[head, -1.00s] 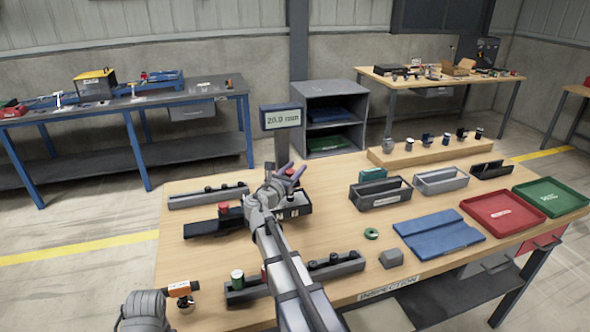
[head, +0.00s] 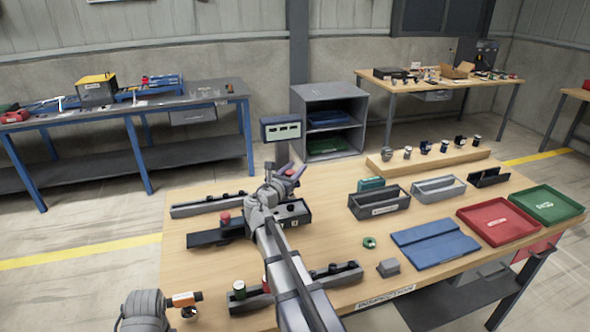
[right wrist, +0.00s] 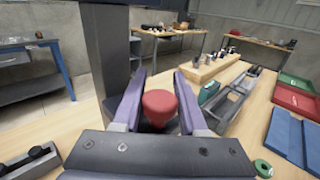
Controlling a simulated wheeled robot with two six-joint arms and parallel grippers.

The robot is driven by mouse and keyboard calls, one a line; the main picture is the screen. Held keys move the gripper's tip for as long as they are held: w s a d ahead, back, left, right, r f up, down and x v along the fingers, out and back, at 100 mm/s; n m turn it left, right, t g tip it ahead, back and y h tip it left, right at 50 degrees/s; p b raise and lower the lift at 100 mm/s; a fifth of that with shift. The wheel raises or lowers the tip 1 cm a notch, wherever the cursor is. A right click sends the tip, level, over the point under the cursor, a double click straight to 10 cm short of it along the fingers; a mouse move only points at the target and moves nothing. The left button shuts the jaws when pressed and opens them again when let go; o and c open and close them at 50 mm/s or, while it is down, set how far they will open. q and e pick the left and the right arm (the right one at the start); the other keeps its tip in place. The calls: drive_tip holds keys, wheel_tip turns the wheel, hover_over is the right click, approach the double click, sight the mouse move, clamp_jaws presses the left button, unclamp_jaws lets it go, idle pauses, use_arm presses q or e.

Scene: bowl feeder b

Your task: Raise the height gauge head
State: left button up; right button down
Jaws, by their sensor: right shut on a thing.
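The height gauge stands near the left middle of the bench, with a grey display (head: 282,129) on top of its upright column (head: 282,154). The column also shows as a dark post in the right wrist view (right wrist: 108,45). My right gripper (head: 291,171) is at the column. In the right wrist view its purple fingers (right wrist: 160,100) stand on both sides of a red knob (right wrist: 159,108), shut on it. The arm hides part of the gauge in the head view.
A red-topped part (head: 224,217) is on a dark base left of my right gripper. Grey racks, a green ring (head: 369,243), a blue mat (head: 435,244), a red tray (head: 533,235) and a green tray (head: 577,210) lie rightward. An orange-and-black item (head: 186,299) is at the front left.

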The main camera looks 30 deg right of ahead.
sight(288, 175)
drive_tip(key=shift+c, duration=2.3)
unclamp_jaws()
drive_tip(key=shift+r, duration=0.1)
drive_tip(key=shift+v, duration=3.95)
drive_tip(key=shift+d, duration=0.1)
